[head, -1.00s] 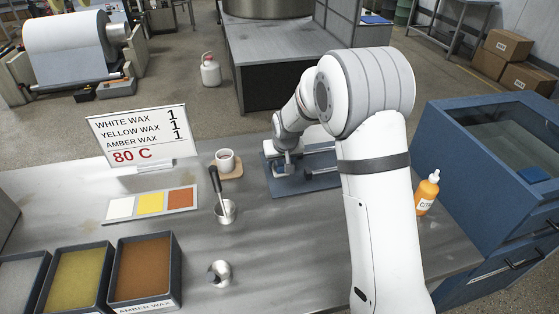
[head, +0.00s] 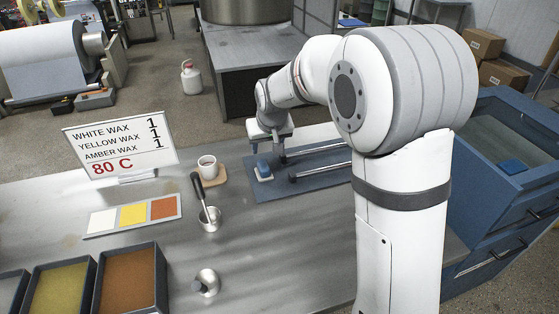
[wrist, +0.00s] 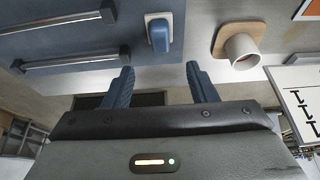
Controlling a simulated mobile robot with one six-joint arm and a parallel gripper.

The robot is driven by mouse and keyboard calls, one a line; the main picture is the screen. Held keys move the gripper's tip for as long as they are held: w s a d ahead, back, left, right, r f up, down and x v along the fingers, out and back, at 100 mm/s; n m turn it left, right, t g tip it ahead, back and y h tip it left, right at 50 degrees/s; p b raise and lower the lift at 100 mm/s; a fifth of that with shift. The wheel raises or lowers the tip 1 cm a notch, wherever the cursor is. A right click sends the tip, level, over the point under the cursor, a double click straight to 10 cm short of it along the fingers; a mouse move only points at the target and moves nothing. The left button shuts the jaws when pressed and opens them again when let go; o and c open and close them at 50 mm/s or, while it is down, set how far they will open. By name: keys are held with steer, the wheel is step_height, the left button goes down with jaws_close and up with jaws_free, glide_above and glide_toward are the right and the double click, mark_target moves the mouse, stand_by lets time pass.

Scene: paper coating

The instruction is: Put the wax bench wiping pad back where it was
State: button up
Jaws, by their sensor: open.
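The wiping pad (head: 263,171), a white base with a blue grip on top, rests on the left part of a blue mat (head: 318,190) on the bench. It also shows in the wrist view (wrist: 159,33), lying flat beyond my fingertips. My gripper (wrist: 160,68) is open and empty, its two blue fingers spread. In the head view my gripper (head: 270,142) hangs just behind and above the pad, apart from it. My fingertips are hard to make out there.
A white cup (head: 207,167) on a coaster stands left. A metal pot (head: 210,219) with a ladle, wax trays (head: 130,277) and a sign (head: 120,145) are further left.

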steer(key=s+d+r+m, duration=0.2)
steer(key=s+d+r, duration=0.3)
steer(key=s+d, duration=0.75)
steer(key=s+d+m+g+h, duration=0.1)
steer(key=s+d, duration=0.3)
steer(key=s, duration=1.3)
steer(key=shift+s+d+f, duration=0.2)
steer(key=shift+s+f, duration=0.1)
steer(key=shift+f, duration=0.15)
steer(key=shift+s, duration=0.1)
